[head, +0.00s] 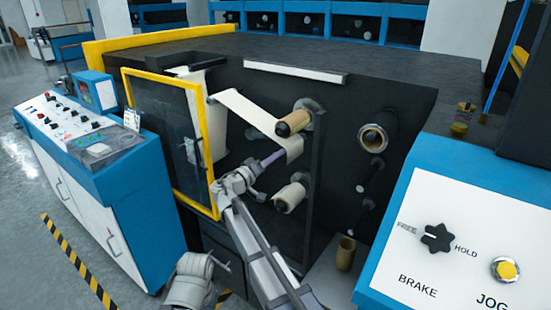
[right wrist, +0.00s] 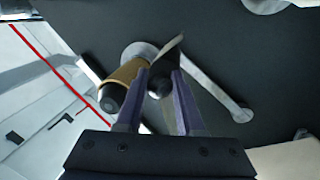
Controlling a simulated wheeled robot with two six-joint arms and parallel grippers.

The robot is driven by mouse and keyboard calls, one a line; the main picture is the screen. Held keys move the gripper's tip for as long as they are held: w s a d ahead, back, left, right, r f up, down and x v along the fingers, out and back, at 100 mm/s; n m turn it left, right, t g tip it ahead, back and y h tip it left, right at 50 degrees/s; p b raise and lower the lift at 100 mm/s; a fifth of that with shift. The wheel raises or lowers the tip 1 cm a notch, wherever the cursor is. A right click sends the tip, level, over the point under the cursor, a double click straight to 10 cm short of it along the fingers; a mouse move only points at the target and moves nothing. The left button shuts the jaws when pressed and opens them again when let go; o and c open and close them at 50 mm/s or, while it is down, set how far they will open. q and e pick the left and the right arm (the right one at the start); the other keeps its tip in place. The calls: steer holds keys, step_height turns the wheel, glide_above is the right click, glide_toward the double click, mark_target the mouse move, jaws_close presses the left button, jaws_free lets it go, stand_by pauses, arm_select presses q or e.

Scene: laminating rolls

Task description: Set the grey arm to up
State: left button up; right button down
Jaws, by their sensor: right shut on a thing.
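The grey arm (right wrist: 218,90) shows in the right wrist view as a slim bar on the dark machine face, slanting from the upper left to a round end at the lower right. A dark round knob (right wrist: 160,84) at its upper left end sits between my purple fingertips. My right gripper (right wrist: 166,78) is shut on it. In the head view my right gripper (head: 279,155) reaches to the machine face below the upper roll; the grey arm cannot be made out there.
A brown roll (right wrist: 123,78) is close beside my left-hand finger in the wrist view. In the head view, a pale web (head: 250,115) runs to the upper roll (head: 294,123), with a lower roll (head: 291,196) beneath. A yellow-framed door (head: 211,170) stands open on the left.

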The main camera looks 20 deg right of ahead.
steer(key=c, duration=0.5)
jaws_free()
steer(key=shift+c, duration=0.2)
steer(key=v, duration=0.7)
steer(key=shift+s+a+b, duration=0.2)
steer(key=shift+a+b, duration=0.15)
steer(key=shift+b, duration=0.05)
steer(key=shift+f, duration=0.15)
